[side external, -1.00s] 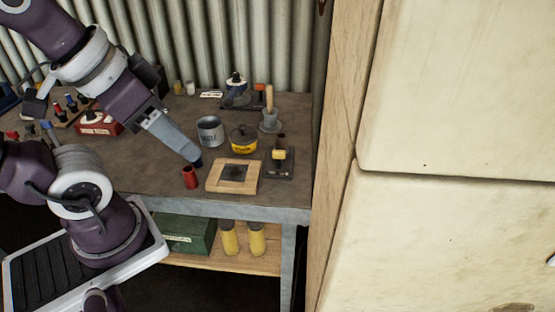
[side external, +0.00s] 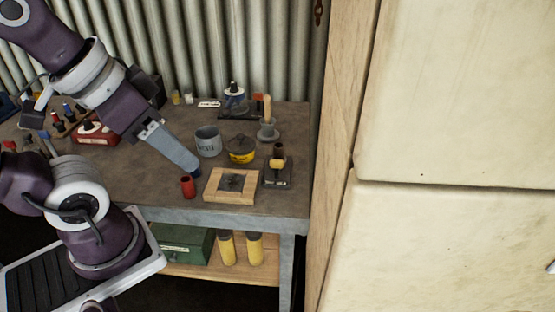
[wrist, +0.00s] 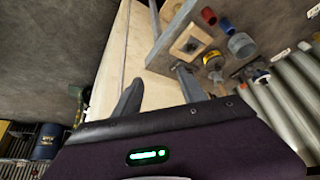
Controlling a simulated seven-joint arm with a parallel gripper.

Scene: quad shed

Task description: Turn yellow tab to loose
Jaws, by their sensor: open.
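A small dark fixture (side external: 276,180) with a pale yellow tab (side external: 278,162) on top stands at the right of the workbench in the side external view. Whether this is the task's tab, and how it is turned, is too small to tell. My gripper (side external: 190,168) is left of it, beyond the wooden frame, pointing down and right. In the wrist view my gripper's two fingers (wrist: 158,92) are spread apart with nothing between them. A dark blue thing (side external: 196,173) shows at the fingertips in the side view; contact is unclear.
A wooden frame with a dark centre (side external: 231,198) lies near the bench's front edge, with a red cylinder (side external: 187,187) to its left. A grey mug (side external: 208,141), a yellow-banded pot (side external: 241,150) and a grey cup (side external: 268,130) stand behind. A white cabinet (side external: 460,100) fills the right.

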